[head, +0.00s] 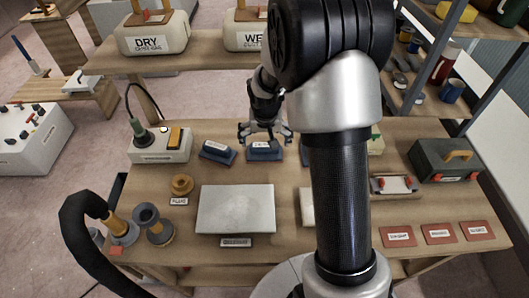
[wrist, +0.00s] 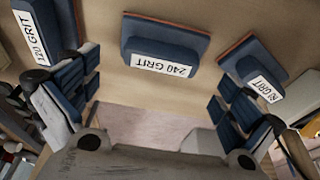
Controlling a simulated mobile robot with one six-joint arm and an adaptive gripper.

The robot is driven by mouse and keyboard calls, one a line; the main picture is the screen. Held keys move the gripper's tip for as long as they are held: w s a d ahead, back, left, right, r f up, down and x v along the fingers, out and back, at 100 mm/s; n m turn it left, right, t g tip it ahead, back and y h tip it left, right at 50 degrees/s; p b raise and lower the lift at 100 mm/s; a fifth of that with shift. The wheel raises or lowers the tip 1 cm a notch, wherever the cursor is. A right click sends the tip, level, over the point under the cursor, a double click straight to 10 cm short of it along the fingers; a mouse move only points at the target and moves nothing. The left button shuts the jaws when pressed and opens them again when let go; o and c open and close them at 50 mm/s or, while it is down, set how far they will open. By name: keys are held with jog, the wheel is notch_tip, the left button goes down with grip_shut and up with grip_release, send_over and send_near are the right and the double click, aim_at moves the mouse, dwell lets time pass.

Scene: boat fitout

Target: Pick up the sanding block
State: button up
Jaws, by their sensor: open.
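Several dark blue sanding blocks with white labels lie on the wooden bench. The middle block (head: 264,154) sits just below my gripper (head: 265,139); in the wrist view the 240 GRIT block (wrist: 165,46) lies at top centre. The 120 GRIT block (wrist: 40,28) is at the upper left there, and a third block (wrist: 260,72), its label small, is at the right. In the head view one block (head: 217,152) lies left of the middle one, and another is mostly hidden by my arm. My gripper (wrist: 160,88) is open and empty, its blue-padded fingers spread wide.
A grey-white panel (head: 235,209) lies in front of the blocks. A switch box (head: 160,147) with a green-handled tool stands left. A dark green toolbox (head: 445,160) is at the right. Bins marked DRY (head: 152,35) and WE… (head: 245,32) stand on the shelf behind.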

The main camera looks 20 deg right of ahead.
aim_at(264, 145)
jog(key=b+x, duration=0.1)
jog(key=x, duration=0.3)
jog(key=shift+w+a, duration=0.1)
jog(key=shift+c, duration=0.2)
jog(key=c, duration=1)
